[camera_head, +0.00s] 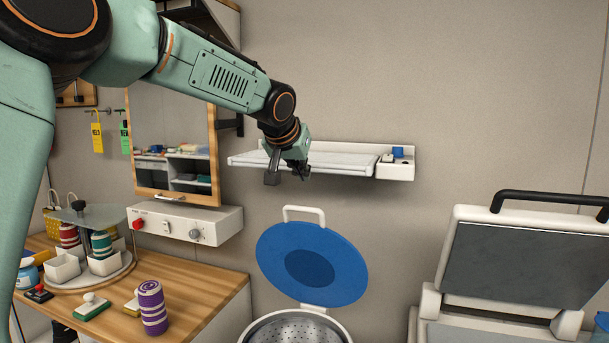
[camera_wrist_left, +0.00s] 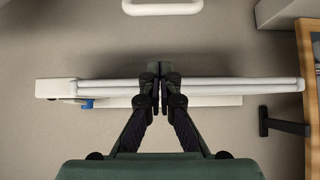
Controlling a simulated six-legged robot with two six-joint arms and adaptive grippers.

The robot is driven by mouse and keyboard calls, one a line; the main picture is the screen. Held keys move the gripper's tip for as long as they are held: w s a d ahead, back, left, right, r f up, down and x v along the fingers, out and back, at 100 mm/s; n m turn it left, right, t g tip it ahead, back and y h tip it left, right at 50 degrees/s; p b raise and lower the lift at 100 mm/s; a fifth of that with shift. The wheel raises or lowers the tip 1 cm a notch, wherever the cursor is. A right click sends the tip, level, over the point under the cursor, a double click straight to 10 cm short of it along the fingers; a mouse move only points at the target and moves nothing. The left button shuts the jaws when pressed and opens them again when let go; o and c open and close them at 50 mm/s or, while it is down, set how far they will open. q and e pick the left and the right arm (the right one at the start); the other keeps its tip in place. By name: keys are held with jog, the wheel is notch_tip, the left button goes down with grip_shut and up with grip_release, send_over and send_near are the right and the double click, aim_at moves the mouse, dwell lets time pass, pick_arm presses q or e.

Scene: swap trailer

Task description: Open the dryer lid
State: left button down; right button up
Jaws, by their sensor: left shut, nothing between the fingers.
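The dryer lid (camera_head: 312,264) is a round blue disc with a darker blue centre. It stands raised, tilted up behind the dryer drum (camera_head: 297,329), whose perforated metal inside shows. A white loop handle (camera_head: 304,210) is at the lid's top edge; a white handle, seemingly the same one, also shows at the top of the left wrist view (camera_wrist_left: 162,9). My left gripper (camera_head: 287,179) is shut and empty, above and slightly left of the handle, apart from it. Its closed fingertips show in the left wrist view (camera_wrist_left: 160,76). My right gripper is not in view.
A white wall shelf (camera_head: 397,171) is behind my left gripper. A mirror cabinet (camera_head: 175,145) and a control box (camera_head: 186,223) are at left. The wooden counter (camera_head: 205,289) holds a purple-and-white roll (camera_head: 151,307) and other items. An open press (camera_head: 525,260) stands at right.

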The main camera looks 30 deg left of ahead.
pick_arm(q)
jog(key=x, duration=0.4)
jog(key=f+x, duration=0.1)
jog(key=x, duration=0.2)
jog(key=shift+s+d+p, duration=0.3)
jog(key=shift+s+p, duration=0.05)
jog(key=shift+s+d+f+b, duration=0.2)
jog(key=shift+s+b, duration=0.05)
jog(key=shift+s, duration=0.25)
jog(key=shift+s+d+f+b, duration=0.2)
jog(key=shift+s+d, duration=0.05)
jog(key=shift+s, duration=0.4)
jog(key=shift+a+f, duration=0.1)
jog(key=shift+f, duration=0.1)
jog(key=shift+r, duration=0.1)
